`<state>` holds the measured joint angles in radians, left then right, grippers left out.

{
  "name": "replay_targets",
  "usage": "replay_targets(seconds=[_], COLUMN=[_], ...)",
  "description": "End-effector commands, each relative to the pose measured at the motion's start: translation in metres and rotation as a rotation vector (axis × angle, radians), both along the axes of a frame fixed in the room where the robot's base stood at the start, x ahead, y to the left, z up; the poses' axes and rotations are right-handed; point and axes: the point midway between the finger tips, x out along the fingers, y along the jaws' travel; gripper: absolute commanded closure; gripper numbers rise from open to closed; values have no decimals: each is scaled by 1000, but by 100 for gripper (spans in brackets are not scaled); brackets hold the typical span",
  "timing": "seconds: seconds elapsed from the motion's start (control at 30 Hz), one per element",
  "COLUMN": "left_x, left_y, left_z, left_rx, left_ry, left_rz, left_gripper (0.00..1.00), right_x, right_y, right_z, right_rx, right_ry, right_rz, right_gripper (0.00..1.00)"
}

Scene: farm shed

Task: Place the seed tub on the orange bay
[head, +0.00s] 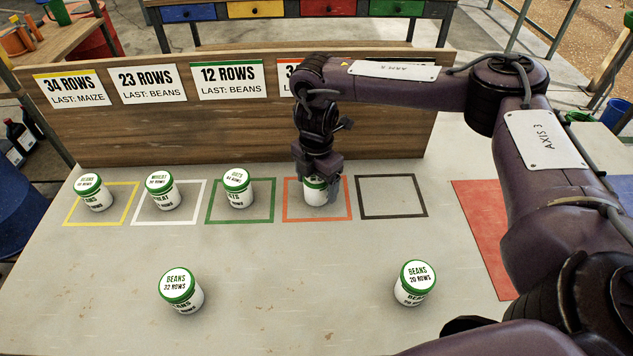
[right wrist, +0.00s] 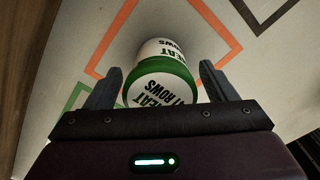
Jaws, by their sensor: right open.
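A white seed tub with a green-rimmed lid (head: 316,196) stands upright inside the orange bay (head: 289,219), an orange outline on the table. In the right wrist view its lid (right wrist: 160,92) reads partly "EAT" and "ROWS", and the orange outline (right wrist: 103,55) shows around it. My right gripper (head: 319,183) points down over this tub, with its fingers apart on either side of the lid. In the right wrist view a gap shows between the tub and the right finger; contact at the left finger is hard to tell. My left gripper is out of view.
Tubs stand in the yellow (head: 93,194), white (head: 160,191) and green (head: 237,189) bays. The black bay (head: 391,215) is empty. Two beans tubs (head: 181,291) (head: 415,284) stand nearer the front. A sign board (head: 200,120) rises behind the bays. A red mat (head: 484,235) lies at right.

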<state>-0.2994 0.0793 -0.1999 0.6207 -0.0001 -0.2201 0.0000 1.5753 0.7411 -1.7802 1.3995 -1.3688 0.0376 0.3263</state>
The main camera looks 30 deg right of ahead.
Motion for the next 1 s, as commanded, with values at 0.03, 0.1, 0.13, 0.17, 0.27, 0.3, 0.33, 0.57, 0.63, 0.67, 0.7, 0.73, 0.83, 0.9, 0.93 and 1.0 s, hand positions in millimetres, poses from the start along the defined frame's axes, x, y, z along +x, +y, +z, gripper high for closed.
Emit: replay_targets(seconds=[0.03,0.1,0.13,0.17,0.27,0.3,0.33,0.57,0.63,0.67,0.7,0.73,0.83,0.9,0.93,1.0], left_x=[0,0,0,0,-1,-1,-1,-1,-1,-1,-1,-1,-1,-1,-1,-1], left_y=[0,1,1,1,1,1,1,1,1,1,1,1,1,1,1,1], left_z=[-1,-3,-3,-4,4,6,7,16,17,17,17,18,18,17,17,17], left_rx=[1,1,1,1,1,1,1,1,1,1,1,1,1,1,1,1], left_ry=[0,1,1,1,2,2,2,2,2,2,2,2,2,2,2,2], left_rz=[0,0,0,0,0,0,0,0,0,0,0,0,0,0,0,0], left_gripper=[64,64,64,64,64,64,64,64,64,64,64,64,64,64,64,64], right_x=[1,1,1,2,2,2,2,1,1,1,0,0,0,0,0,0], right_y=[0,0,0,0,0,0,0,1,1,1,0,0,0,0,0,0], right_z=[6,15,21,27,55,64,70,108,114,116,118,118,120,119,119,119], right_rx=[1,3,1,2,-1,-1,-1,-1,-1,0,-1,-1,0,0,0,0], right_ry=[-3,-4,-4,-6,-7,-8,-7,-4,-3,-2,-1,-1,-1,-1,-1,-1], right_rz=[0,-1,-1,-1,1,1,0,2,1,1,0,0,-1,-1,-1,0], right_gripper=[22,22,22,22,22,22,22,22,22,22,22,22,22,22,22,22])
